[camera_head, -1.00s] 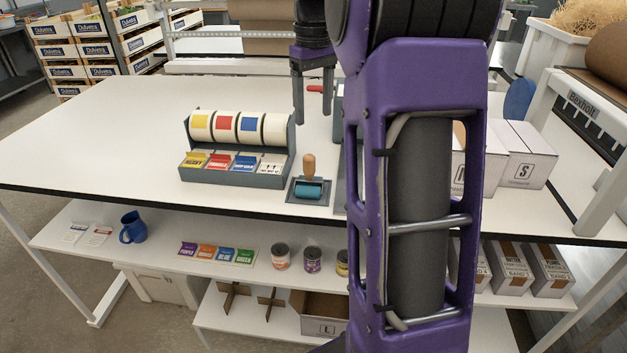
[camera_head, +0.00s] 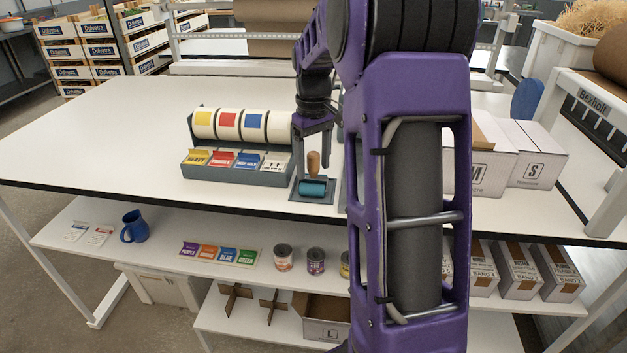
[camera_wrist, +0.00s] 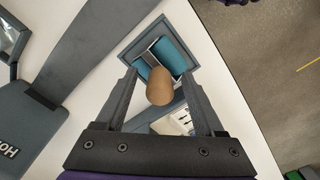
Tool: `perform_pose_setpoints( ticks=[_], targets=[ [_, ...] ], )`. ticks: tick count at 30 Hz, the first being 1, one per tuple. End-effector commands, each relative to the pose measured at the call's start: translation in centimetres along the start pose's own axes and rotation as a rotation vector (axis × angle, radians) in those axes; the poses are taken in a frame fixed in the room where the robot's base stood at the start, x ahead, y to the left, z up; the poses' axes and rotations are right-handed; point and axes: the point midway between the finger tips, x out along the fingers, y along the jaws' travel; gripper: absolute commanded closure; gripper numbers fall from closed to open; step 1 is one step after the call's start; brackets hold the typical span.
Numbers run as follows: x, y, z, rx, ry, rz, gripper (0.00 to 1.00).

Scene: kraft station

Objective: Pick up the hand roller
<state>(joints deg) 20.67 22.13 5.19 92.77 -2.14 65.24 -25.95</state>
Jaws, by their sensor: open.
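The hand roller (camera_head: 313,187) has a teal cylinder and a brown wooden handle standing upright. It rests on a small dark grey tray (camera_head: 327,198) near the front edge of the table. In the wrist view the handle's round end (camera_wrist: 160,88) points toward the camera, with the teal roller (camera_wrist: 172,56) beyond it. My gripper (camera_head: 312,160) is open above the roller, its fingers pointing down. In the wrist view the gripper (camera_wrist: 160,80) has one finger on each side of the handle, with gaps visible. I cannot tell exactly how far down the handle the fingertips reach.
A grey dispenser (camera_head: 235,175) with coloured label rolls stands just left of the roller. White boxes (camera_head: 537,152) stand at the right, past my arm. The left of the white table (camera_head: 100,135) is clear. A lower shelf holds a blue mug (camera_head: 134,227) and cans.

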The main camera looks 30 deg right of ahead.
Motion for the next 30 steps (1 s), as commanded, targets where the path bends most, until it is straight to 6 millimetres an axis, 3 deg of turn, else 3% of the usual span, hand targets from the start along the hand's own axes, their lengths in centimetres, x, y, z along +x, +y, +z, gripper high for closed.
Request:
perform_pose_setpoints(
  ticks=[8,20,30],
  targets=[
    [0.30,0.02,-0.01,0.000,0.001,0.001,0.30],
    [0.27,0.02,-0.01,0.000,0.001,0.001,1.00],
    [0.21,0.03,-0.02,0.000,0.002,0.001,1.00]
  ],
)
